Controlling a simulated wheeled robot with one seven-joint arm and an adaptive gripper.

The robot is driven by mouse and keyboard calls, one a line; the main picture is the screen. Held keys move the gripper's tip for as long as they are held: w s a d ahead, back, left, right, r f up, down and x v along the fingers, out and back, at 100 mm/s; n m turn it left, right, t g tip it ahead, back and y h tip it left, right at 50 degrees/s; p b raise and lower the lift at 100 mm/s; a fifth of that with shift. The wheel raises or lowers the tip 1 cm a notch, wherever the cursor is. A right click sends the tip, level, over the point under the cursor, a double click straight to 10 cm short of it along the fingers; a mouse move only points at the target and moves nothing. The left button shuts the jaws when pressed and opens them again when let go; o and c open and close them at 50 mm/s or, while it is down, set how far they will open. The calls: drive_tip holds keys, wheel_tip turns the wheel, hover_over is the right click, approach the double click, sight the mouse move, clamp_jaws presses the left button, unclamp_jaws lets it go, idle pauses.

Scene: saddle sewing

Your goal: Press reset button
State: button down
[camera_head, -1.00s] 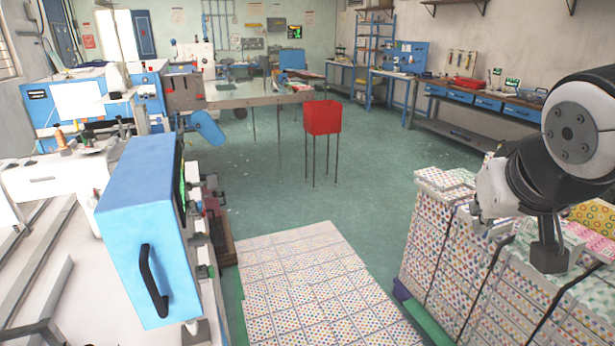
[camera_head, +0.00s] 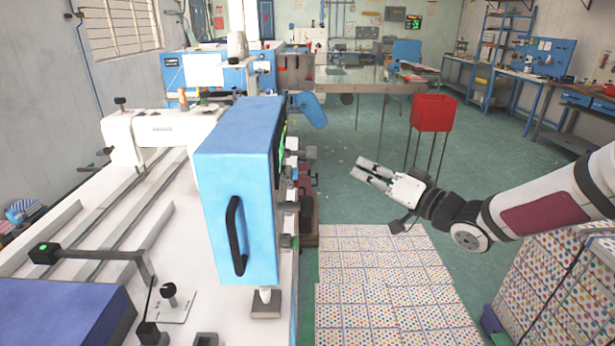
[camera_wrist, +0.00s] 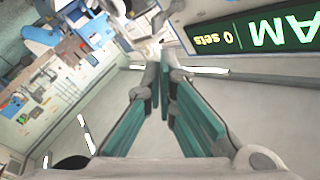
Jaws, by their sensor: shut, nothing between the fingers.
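I cannot make out a reset button with certainty. The blue machine box (camera_head: 235,170) with a black handle stands at centre left in the head view. A thin strip of its green-lit display (camera_head: 282,143) shows on its right side. In the wrist view the display (camera_wrist: 262,32) is upside down at the upper right, with "0 sets" readable. My gripper (camera_head: 369,172) is right of the box, apart from it, pointing left above the floor. It is shut and empty; its fingers also show in the wrist view (camera_wrist: 164,68).
The white machine table (camera_head: 150,235) spreads across the left. Stacked patterned boxes (camera_head: 370,280) lie below my arm, with a taller stack (camera_head: 560,270) at right. A red bin (camera_head: 433,113) on thin legs stands behind my gripper. Green floor (camera_head: 350,140) is open beyond.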

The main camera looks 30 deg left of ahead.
sight(295, 174)
drive_tip(key=shift+s+a+g+y, duration=0.3)
drive_tip(key=shift+s+a+y, duration=0.15)
drive_tip(key=shift+y, duration=0.25)
drive_tip(key=s+a+p, duration=0.2)
drive_tip(key=s+a, duration=0.2)
drive_tip(key=a, duration=0.3)
drive_tip(key=shift+s+a, duration=0.25)
drive_tip(key=shift+a, duration=0.1)
idle(1.2)
drive_tip(key=shift+s+a, duration=0.25)
drive_tip(key=shift+s+a, duration=0.25)
drive_tip(key=shift+a, duration=0.2)
idle(1.1)
drive_tip(key=shift+w+d+b, duration=0.45)
drive_tip(key=shift+d+b, duration=0.05)
drive_tip(key=shift+d, duration=0.3)
